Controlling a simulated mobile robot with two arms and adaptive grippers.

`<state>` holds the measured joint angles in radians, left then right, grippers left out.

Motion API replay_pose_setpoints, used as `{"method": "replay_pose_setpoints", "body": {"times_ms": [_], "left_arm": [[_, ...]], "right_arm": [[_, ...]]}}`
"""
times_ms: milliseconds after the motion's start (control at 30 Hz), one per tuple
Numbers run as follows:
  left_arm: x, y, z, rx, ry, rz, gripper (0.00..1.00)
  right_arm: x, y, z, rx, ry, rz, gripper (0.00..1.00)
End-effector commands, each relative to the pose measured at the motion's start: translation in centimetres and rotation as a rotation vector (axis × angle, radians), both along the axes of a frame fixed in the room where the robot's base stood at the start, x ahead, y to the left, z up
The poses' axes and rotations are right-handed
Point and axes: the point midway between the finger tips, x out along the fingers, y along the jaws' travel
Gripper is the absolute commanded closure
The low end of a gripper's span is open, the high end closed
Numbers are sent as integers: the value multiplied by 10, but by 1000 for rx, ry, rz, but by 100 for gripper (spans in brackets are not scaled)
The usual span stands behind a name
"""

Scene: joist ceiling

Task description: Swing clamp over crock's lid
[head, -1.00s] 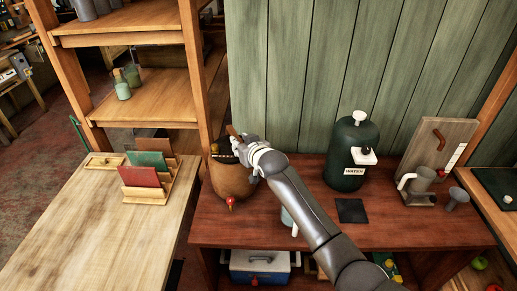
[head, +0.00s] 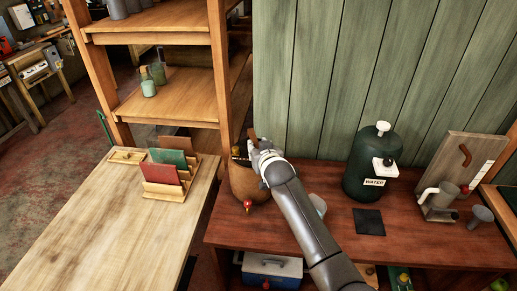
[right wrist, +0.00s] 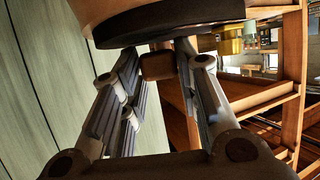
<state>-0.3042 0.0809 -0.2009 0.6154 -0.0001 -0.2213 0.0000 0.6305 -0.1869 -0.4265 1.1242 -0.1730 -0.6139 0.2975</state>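The brown crock (head: 247,184) stands at the left end of the red-brown bench, with a red knob (head: 248,206) low on its front. My right gripper (head: 257,146) is at the crock's top, its arm coming in from the lower right. A brown bar, seemingly the clamp (head: 253,135), sticks up at the fingertips. In the right wrist view, the clamp's brown end (right wrist: 158,65) sits closely between the two fingers, below a dark round rim (right wrist: 175,22). My right gripper looks shut on it. The hand hides much of the crock's top and lid. My left gripper is out of view.
A green water tank (head: 368,165), a dark square mat (head: 369,222) and a grey mug (head: 437,196) stand right of the arm. A pale cup (head: 318,204) is beside the forearm. A wooden shelf post (head: 218,70) rises close left of the crock, with a green plank wall behind.

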Motion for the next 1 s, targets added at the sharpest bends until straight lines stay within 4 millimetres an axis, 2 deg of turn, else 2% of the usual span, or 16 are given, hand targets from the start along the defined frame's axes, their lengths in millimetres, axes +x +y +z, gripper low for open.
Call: {"method": "replay_pose_setpoints", "body": {"times_ms": [33, 100, 300, 567, 1000], "left_arm": [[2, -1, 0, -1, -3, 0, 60], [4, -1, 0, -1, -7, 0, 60], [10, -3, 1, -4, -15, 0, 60], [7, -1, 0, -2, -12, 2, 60], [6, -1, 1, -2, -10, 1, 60]], "right_arm": [[0, 0, 0, 0, 0, 0, 60], [0, 0, 0, 0, 0, 0, 54], [0, 1, 0, 1, 1, 1, 54], [-7, -1, 2, 2, 3, 1, 54], [-58, -18, 24, 2, 1, 1, 54]]}}
